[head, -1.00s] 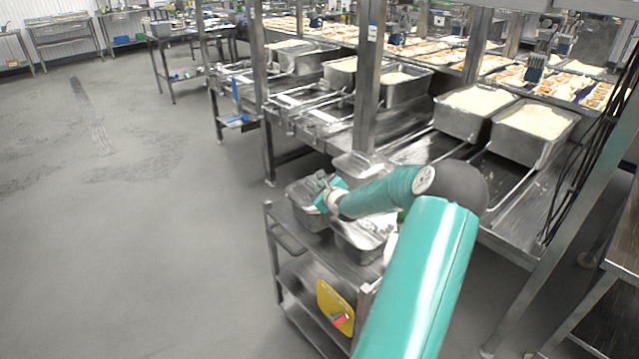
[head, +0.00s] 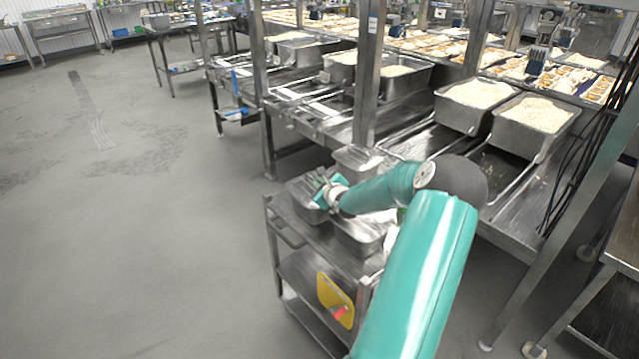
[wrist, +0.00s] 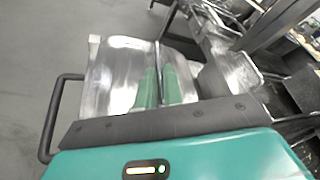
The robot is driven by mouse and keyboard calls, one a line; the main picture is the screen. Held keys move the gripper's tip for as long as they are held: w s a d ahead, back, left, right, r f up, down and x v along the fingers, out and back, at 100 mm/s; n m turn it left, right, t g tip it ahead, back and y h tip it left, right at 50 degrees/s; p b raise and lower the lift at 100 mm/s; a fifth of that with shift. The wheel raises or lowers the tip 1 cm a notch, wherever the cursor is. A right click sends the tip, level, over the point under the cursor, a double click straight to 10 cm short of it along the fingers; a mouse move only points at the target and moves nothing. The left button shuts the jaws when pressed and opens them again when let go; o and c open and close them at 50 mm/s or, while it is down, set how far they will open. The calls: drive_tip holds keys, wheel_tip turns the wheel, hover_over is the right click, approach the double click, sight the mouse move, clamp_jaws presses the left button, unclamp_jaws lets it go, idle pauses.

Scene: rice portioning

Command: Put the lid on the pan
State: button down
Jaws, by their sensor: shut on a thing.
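My gripper (head: 322,191), with green fingers, is over the left metal pan (head: 310,212) on the steel cart. In the wrist view, my gripper (wrist: 160,88) is shut on a shiny flat metal piece, which appears to be the lid (wrist: 118,72). The lid lies at or just above the pan's rim; I cannot tell whether it touches all round. My gripper and arm hide part of the pan and lid in the head view.
The steel cart (head: 285,222) also bears another metal pan (head: 358,240) to the front right and one (head: 352,160) behind. A yellow board (head: 335,298) hangs on its side. Steel counters with rice-filled pans (head: 535,128) stand behind. The floor at left is clear.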

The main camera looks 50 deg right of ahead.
drive_tip(key=c, duration=1.5)
unclamp_jaws()
drive_tip(key=shift+o, duration=0.2)
drive_tip(key=shift+s, duration=0.15)
drive_tip(key=v, duration=1.3)
drive_tip(key=shift+s+a, duration=0.25)
